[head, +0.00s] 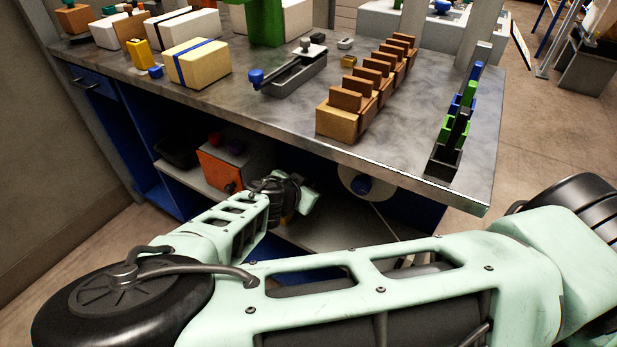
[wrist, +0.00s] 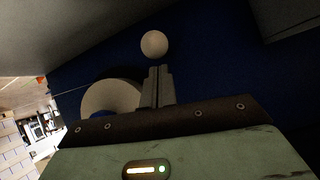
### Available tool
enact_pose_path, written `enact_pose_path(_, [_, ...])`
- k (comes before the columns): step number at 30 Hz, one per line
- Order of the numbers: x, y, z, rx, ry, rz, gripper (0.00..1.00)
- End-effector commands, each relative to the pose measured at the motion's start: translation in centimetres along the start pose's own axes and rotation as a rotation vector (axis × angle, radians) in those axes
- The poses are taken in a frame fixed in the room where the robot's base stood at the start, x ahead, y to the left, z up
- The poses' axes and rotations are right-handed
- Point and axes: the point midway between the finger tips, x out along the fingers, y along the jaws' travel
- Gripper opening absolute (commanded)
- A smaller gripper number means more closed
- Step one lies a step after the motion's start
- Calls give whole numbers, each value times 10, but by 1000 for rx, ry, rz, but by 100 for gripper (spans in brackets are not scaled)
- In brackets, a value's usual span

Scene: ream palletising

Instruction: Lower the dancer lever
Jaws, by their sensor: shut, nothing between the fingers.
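My gripper (head: 308,203) is under the workbench, in front of its open lower shelf space. In the wrist view its two fingers (wrist: 159,70) are closed together, with nothing between them. A pale round knob or roller end (wrist: 154,44) shows just beyond the fingertips; it may belong to the dancer lever. I cannot tell whether the fingers touch it. A pale disc-shaped roll (wrist: 105,94) is left of the fingers. In the head view the roll (head: 347,176) has a blue hub and hangs below the bench's front edge. The lever's arm is not clearly visible.
The workbench top (head: 290,130) is above my gripper, bearing a row of brown blocks (head: 340,122) and a dark rack (head: 444,163). An orange-fronted box (head: 217,170) stands on the shelf left of my gripper. A blue panel (wrist: 225,70) is behind the knob.

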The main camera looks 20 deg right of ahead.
Motion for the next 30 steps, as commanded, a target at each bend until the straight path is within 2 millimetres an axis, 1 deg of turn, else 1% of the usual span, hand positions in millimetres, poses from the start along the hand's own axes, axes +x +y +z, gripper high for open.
enact_pose_path(11, [0,0,3,0,1,0,0])
enact_pose_path(14, [3,1,6,-3,14,-2,0])
enact_pose_path(22, [15,5,27,-10,135,-27,0])
enact_pose_path(27, [21,9,43,-6,136,-25,0])
enact_pose_path(30, [22,10,47,-7,135,-25,0])
